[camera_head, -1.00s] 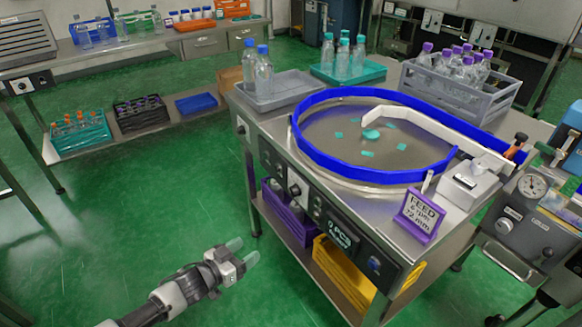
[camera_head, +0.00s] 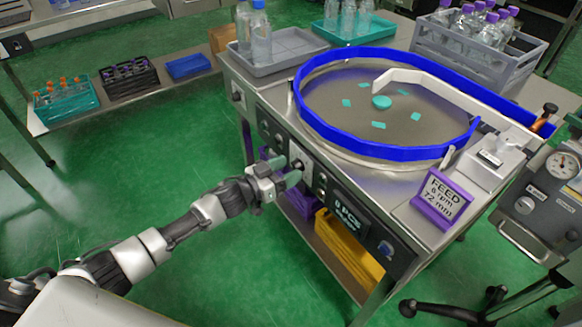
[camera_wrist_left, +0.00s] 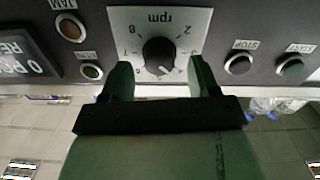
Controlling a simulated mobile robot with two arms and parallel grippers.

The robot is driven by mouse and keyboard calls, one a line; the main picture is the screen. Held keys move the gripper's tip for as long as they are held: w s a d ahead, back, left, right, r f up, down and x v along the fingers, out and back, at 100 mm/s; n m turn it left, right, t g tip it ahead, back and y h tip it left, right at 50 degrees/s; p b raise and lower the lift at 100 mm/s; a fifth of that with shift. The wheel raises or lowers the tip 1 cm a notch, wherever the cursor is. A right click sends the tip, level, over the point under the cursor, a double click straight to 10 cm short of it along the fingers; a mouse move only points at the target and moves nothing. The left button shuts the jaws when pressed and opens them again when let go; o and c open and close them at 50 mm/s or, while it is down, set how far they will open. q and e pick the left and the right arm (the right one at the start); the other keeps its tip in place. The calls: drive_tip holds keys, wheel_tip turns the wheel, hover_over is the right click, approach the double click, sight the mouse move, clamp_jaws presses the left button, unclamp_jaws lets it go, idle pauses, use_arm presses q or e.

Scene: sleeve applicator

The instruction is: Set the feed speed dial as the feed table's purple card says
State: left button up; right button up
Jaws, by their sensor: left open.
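The purple card (camera_head: 441,199) stands on the front right of the feed table (camera_head: 350,188). It reads FEED, an rpm figure that looks like 6 or 8, and 72 mm. The feed speed dial (camera_wrist_left: 158,55) is a black round knob on a pale plate marked rpm, with 8 and 2 legible; its pointer setting is unclear. In the head view the dial (camera_head: 298,163) is on the table's front panel. My left gripper (camera_head: 289,178) is open in front of it. In the left wrist view its fingertips (camera_wrist_left: 160,75) are on either side of the knob's lower part; contact is unclear. My right gripper is not in view.
Stop and start buttons (camera_wrist_left: 238,63) and an orange-brown jam lamp (camera_wrist_left: 70,27) flank the dial. A display (camera_head: 349,213) is further right on the panel. A blue-rimmed turntable (camera_head: 385,150) and grey bottle tray (camera_head: 270,62) are on top. Green floor lies open to the left.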

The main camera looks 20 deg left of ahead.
use_arm(q)
drive_tip(key=shift+x, duration=0.8)
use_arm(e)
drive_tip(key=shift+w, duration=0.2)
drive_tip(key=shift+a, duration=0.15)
use_arm(q)
drive_tip(key=c, duration=0.9)
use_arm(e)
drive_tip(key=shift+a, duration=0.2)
